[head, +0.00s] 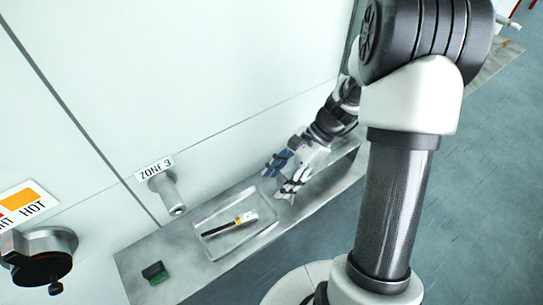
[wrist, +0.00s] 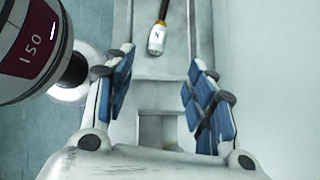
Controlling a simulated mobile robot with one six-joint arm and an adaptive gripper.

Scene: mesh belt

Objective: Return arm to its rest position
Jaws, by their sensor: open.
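My gripper (head: 282,175) hangs from my raised arm above the grey shelf along the wall, just to the right of a shallow tray (head: 218,212). Its blue-padded fingers are spread apart with nothing between them, as the wrist view (wrist: 160,78) also shows. A slim tool (head: 236,223) with a dark part, a yellow band and a pale end lies in the tray. In the wrist view, the tool's pale end (wrist: 157,39) shows beyond the fingertips, and the top edge cuts off the rest.
A grey nozzle (head: 168,190) sticks out of the wall under a "ZONE 3" label. A black and green block (head: 155,272) sits on the shelf (head: 140,250). Open floor (head: 470,200) lies at right.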

